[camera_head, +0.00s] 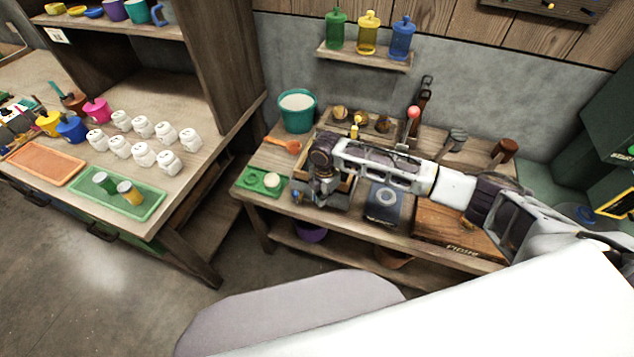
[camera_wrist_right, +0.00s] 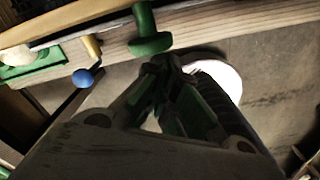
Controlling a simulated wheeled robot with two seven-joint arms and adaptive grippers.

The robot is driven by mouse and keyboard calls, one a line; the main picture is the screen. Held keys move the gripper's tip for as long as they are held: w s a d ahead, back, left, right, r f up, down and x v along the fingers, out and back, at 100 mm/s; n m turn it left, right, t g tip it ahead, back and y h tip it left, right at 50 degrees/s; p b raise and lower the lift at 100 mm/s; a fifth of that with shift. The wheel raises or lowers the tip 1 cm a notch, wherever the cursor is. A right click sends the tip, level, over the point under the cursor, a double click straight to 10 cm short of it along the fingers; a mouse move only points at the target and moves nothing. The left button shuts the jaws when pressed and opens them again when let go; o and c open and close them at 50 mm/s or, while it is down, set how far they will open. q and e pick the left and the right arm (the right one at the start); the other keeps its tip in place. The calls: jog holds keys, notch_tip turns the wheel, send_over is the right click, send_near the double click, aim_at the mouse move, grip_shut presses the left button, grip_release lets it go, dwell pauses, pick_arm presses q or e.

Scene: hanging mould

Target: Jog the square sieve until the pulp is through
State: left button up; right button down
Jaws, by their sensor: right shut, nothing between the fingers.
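My right arm reaches in from the right over the middle bench. My right gripper (camera_head: 325,197) points down at the bench's front edge. In the right wrist view its fingers (camera_wrist_right: 168,72) are shut and empty, just beside a green mushroom-shaped knob (camera_wrist_right: 150,38); I cannot tell whether they touch it. A wooden frame (camera_head: 347,186), probably the square sieve, shows only in part behind my gripper. My arm hides most of it, so I cannot see pulp in it. My left gripper is out of view.
A green tray (camera_head: 248,188) with a pale round piece lies left of the gripper. A teal bucket (camera_head: 297,125) stands at the back left. A dark blue plate-like object (camera_head: 384,207) and a wooden board (camera_head: 440,228) lie to the right. A blue-tipped peg (camera_wrist_right: 84,77) sticks out from the bench front.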

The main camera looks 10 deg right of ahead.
jog(key=shift+w+d, duration=0.5)
jog(key=shift+w, duration=0.3)
jog(key=shift+w+d, duration=0.5)
jog(key=shift+w, duration=0.25)
jog(key=s+a+p, duration=0.2)
jog(key=s+p, duration=0.1)
